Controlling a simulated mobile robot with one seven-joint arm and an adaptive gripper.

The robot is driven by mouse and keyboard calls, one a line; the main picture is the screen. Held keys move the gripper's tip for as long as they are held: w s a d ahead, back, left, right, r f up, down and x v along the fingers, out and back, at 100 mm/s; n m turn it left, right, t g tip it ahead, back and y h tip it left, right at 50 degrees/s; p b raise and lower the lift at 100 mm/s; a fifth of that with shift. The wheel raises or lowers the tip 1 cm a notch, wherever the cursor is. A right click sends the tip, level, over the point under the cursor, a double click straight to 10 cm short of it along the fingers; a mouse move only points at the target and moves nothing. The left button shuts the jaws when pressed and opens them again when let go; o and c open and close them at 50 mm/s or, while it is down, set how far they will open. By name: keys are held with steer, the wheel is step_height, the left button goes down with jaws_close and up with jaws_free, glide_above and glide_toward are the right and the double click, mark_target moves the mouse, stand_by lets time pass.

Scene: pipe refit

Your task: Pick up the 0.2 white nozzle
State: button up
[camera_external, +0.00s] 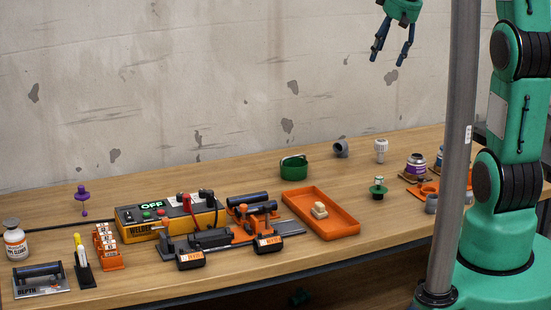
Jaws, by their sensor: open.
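My gripper (389,55) hangs at the top of the view, in front of the wall and high above the table. Its two dark fingers are apart, point down and hold nothing. A white, ribbed, nozzle-like piece (381,150) stands upright near the table's back edge, well below my gripper. An orange stepped stand (112,262) at the front left carries several small white-and-orange pieces (103,235). No 0.2 marking is legible, so I cannot tell which white piece is the 0.2 nozzle.
A wooden table (330,265) holds an orange tray (345,226) with a pale block, a green pot (293,168), a yellow welder box (150,228) and a black-and-orange clamp fixture (240,237). A grey post (455,150) stands at the right. The table's back middle is fairly clear.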

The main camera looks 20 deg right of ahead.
steer(key=w+d+f, duration=0.5)
steer(key=w, duration=0.4)
steer(key=n, duration=0.2)
glide_above(380, 150)
steer(key=s+d, duration=0.3)
steer(key=d, duration=0.1)
step_height(380, 150, down, 25)
steer(key=shift+w+f+y+p, duration=0.15)
steer(key=shift+w+y+p, duration=0.15)
steer(key=shift+y, duration=0.1)
steer(key=shift+b+x, duration=0.6)
steer(key=shift+x, duration=3.65)
steer(key=shift+s+a+f, duration=0.1)
steer(key=shift+s, duration=0.1)
steer(key=shift+b+x, duration=0.55)
steer(key=shift+x, duration=2)
steer(key=shift+c, duration=0.5)
